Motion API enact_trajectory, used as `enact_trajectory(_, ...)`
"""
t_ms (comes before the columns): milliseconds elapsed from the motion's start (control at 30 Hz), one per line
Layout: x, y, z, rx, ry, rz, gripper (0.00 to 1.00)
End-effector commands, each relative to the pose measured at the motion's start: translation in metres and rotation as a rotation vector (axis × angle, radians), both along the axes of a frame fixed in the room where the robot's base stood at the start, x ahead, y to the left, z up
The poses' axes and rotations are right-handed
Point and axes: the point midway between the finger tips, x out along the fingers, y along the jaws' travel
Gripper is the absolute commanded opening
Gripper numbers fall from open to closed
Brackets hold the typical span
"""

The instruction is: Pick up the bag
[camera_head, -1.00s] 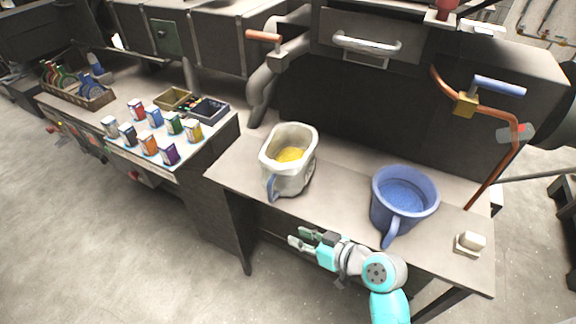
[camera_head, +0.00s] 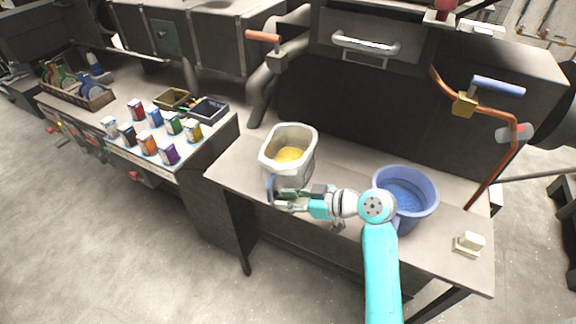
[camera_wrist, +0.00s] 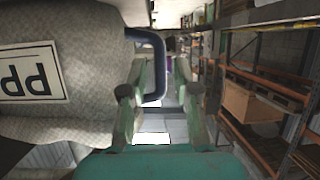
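The bag (camera_head: 298,172) is a whitish-grey woven container with yellow contents, standing upright on the bench top. Its blue handle (camera_head: 270,186) is on the front side. My gripper (camera_head: 277,199) is at the handle, in front of the bag. In the wrist view the bag (camera_wrist: 85,40) fills the left side, with a "PP" label on it. The dark blue handle (camera_wrist: 159,62) reaches between the two fingers of my gripper (camera_wrist: 158,88). The fingers are apart, and I see a gap beside the handle.
A blue bucket (camera_head: 418,186) stands right of the bag, partly behind my arm. A grey bench (camera_head: 236,168) bears both. Several coloured cans (camera_head: 155,118) stand on the table at left. A copper pipe with valves (camera_head: 511,150) rises at right. The floor in front is clear.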

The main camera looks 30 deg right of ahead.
Motion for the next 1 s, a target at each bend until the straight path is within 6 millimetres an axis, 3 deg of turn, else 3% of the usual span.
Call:
enact_trajectory(433,0.036,0.03,-0.013,0.0,0.001,0.001,0.31)
enact_trajectory(767,0.041,0.033,-0.016,0.0,0.0,-0.001,0.31)
enact_trajectory(900,0.04,0.033,-0.016,0.0,0.0,-0.001,0.0)
enact_trajectory(1000,0.04,0.033,-0.016,0.0,0.0,-0.001,0.0)
